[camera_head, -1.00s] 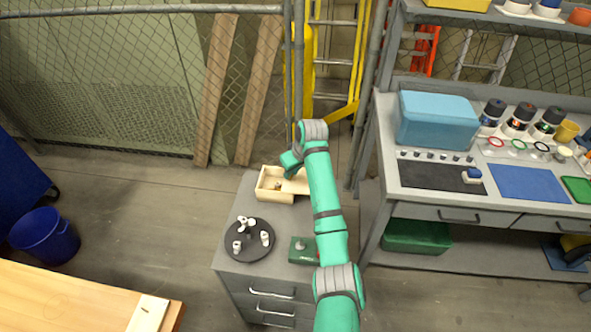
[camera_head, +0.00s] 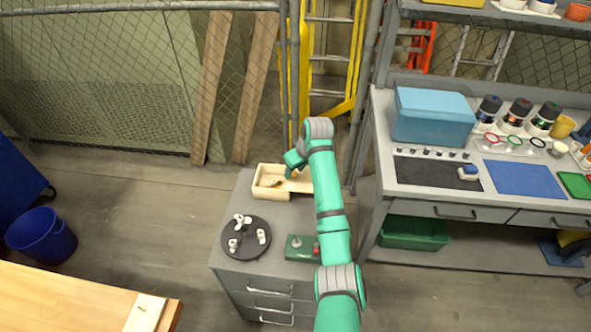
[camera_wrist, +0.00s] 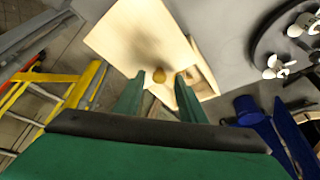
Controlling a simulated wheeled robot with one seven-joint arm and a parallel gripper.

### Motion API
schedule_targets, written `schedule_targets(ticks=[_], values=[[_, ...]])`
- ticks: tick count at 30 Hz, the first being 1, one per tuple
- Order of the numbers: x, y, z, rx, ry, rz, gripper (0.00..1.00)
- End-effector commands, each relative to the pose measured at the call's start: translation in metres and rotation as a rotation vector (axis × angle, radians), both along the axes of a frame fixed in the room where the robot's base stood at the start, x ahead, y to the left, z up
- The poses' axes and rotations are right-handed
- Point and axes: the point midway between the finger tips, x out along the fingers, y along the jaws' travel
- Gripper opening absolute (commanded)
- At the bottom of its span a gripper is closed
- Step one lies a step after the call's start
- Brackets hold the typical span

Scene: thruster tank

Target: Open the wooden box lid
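The pale wooden box (camera_head: 258,192) sits on the grey cabinet top, with part of its inside showing at the left and a small golden thing (camera_head: 275,183) in it. Its flat lid (camera_head: 302,186) lies shifted to the right, partly behind my arm. In the wrist view the lid (camera_wrist: 140,38) carries a round tan knob (camera_wrist: 158,75), and a strip of the box's inside (camera_wrist: 206,72) shows beside it. My gripper (camera_wrist: 160,78) is open, with the knob between its fingertips and a visible gap on each side. In the head view my gripper (camera_head: 292,170) is over the box, its fingers mostly hidden.
A black round tray (camera_head: 245,252) with white propeller-like parts and a green box with a red button (camera_head: 302,248) stand in front on the cabinet. A workbench (camera_head: 382,150) is at the right, and a mesh fence (camera_head: 130,80) runs behind.

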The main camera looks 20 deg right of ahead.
Motion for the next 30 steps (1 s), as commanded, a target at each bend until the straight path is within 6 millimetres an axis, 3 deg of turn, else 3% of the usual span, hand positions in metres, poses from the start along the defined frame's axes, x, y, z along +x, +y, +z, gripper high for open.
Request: schedule_targets(ticks=[5,21,30], values=[[-0.003,-0.003,0.008,0.0,-0.001,-0.001,0.37],[-0.034,-0.014,0.09,-0.001,-0.003,-0.001,0.37],[-0.039,-0.015,0.1,-0.001,0.0,0.0,0.37]])
